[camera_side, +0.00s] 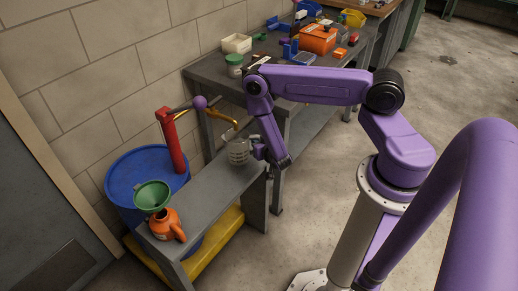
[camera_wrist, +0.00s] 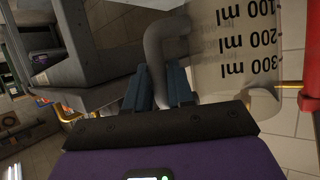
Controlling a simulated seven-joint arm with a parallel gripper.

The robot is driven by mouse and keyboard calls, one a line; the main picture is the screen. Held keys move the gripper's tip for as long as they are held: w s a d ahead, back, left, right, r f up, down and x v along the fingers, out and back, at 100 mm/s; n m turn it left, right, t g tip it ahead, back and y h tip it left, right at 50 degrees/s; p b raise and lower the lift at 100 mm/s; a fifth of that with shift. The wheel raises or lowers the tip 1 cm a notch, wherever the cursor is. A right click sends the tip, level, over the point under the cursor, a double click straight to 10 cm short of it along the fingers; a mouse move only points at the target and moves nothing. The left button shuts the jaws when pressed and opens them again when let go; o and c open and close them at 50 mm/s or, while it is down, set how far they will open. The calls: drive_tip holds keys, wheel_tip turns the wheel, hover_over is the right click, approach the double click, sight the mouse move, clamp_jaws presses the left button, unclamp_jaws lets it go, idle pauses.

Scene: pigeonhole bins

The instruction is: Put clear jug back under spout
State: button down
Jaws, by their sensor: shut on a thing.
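The clear jug (camera_side: 238,151) is upright at the far end of the low grey bench, in the side view. Its opening is just below the tip of the brass spout (camera_side: 229,119). I cannot tell whether its base touches the bench. My gripper (camera_side: 259,149) is at the jug's right side, shut on its handle. In the wrist view the jug (camera_wrist: 222,75) shows ml markings, and its handle (camera_wrist: 158,42) runs down between the dark fingers of my gripper (camera_wrist: 160,92). The fingers hide the handle's lower part.
A red pump post (camera_side: 167,127) with a purple-knobbed lever rises from a blue drum (camera_side: 121,177) on the left. A green funnel (camera_side: 152,195) and orange can (camera_side: 166,225) stand at the bench's near end. A cluttered workbench (camera_side: 219,71) is behind. The bench middle is clear.

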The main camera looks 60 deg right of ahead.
drive_tip(key=shift+w+d+f, duration=0.1)
drive_tip(key=shift+w+f, duration=0.05)
drive_tip(key=shift+f, duration=1.6)
drive_tip(key=c, duration=1)
unclamp_jaws()
